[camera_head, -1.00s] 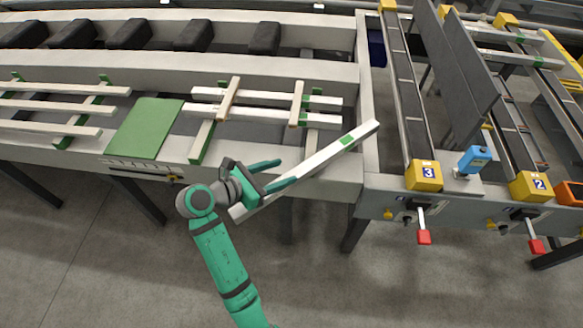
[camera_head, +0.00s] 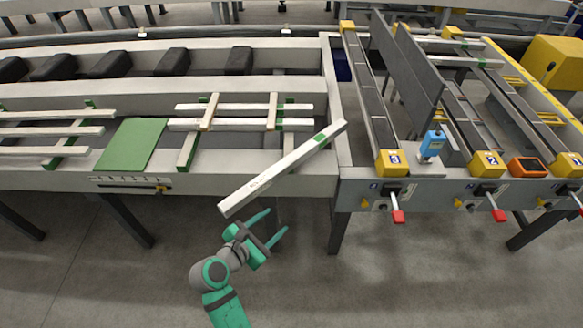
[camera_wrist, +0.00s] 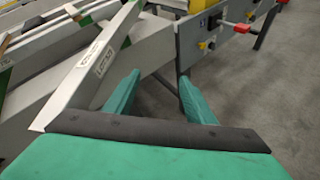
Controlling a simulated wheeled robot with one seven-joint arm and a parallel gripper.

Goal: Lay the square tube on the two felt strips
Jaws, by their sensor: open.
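The square tube (camera_head: 270,178) is long and pale with a green band near its far end. It lies slantwise across the front rail of the table, its near left end jutting out past the edge. In the wrist view the tube (camera_wrist: 92,68) runs at upper left, with printed labels. My gripper (camera_head: 276,222) is open and empty, in front of the table, apart from the tube and near its jutting end. Green-edged felt strips (camera_head: 187,152) and (camera_head: 289,102) lie across the table behind; pale bars partly cover them.
Two pale bars (camera_head: 240,124) with wooden spacers (camera_head: 209,112) across them lie behind the tube. A green mat (camera_head: 132,145) is to their left, with more bars (camera_head: 50,131) beyond. Conveyor lanes with yellow ends (camera_head: 390,163) and red-tipped levers (camera_head: 398,216) stand at right. The floor in front is clear.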

